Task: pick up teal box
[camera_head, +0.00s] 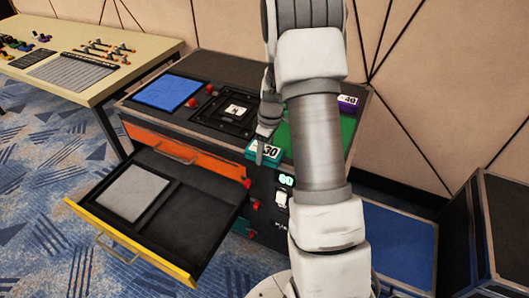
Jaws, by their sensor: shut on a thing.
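The teal box (263,154) is at the front edge of the black cabinet's top, with a white label reading 30. My gripper (263,140) is shut on it from above. My white and grey arm hides part of the gripper and the area to its right. I cannot tell whether the box touches the cabinet top or hangs just clear of it.
The black cabinet (230,80) carries a blue panel (167,92), a framed black square (228,112), a green panel (347,130) and a purple box (348,100) labelled 40. Its yellow-edged drawer (128,243) stands open. A beige table (60,32) stands at left.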

